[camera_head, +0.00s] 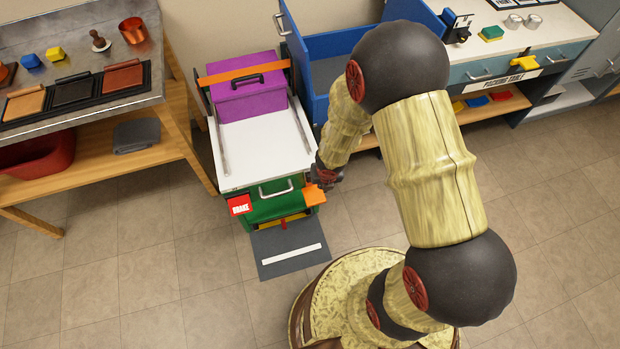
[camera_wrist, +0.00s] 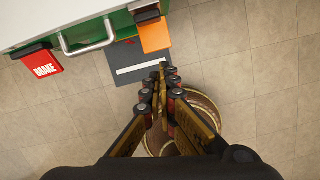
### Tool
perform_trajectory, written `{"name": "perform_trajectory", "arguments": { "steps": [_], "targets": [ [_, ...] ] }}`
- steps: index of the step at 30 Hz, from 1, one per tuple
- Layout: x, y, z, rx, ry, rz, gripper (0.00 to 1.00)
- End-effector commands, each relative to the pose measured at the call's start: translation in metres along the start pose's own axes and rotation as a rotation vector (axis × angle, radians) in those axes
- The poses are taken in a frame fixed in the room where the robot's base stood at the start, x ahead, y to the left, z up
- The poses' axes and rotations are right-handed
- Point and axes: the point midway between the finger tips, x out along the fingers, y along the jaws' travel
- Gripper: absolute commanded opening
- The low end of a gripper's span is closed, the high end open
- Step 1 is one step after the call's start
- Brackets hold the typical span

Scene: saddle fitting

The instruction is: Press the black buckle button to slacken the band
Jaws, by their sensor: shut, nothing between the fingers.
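An orange band (camera_head: 243,69) runs across a purple box (camera_head: 246,97) at the back of a white-topped cart (camera_head: 262,150). An orange piece (camera_head: 314,195) sits at the cart's front right corner. In the wrist view a small black part (camera_wrist: 147,15), which looks like the buckle button, sits at the top of this orange piece (camera_wrist: 154,36). In the head view, my gripper (camera_head: 325,178) is beside that corner and hides part of it. In the wrist view my gripper (camera_wrist: 160,82) is shut and empty, below and apart from the orange piece; whether it touches the cart is unclear.
A red BRAKE tab (camera_head: 239,204) and a metal handle (camera_head: 276,190) are on the cart's front. A grey plate with a white stripe (camera_head: 290,255) lies on the floor before it. A blue open container (camera_head: 335,45) stands right of the cart; a workbench (camera_head: 90,100) is left.

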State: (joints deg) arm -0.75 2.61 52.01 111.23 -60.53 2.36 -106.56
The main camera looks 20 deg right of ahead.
Motion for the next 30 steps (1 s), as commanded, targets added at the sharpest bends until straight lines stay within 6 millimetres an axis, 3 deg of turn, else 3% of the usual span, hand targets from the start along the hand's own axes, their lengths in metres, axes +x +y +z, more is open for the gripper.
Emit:
{"name": "perform_trajectory", "arguments": {
  "steps": [6, 20, 25, 30],
  "targets": [
    [0.000, 0.010, 0.003, -0.187, -0.014, 0.037, 0.00],
    [0.001, 0.010, 0.002, -0.214, -0.014, 0.035, 0.00],
    [0.018, 0.010, 0.002, -0.213, -0.014, 0.035, 0.00],
    [0.051, 0.011, 0.002, -0.213, -0.013, 0.035, 0.00]
  ]
}}
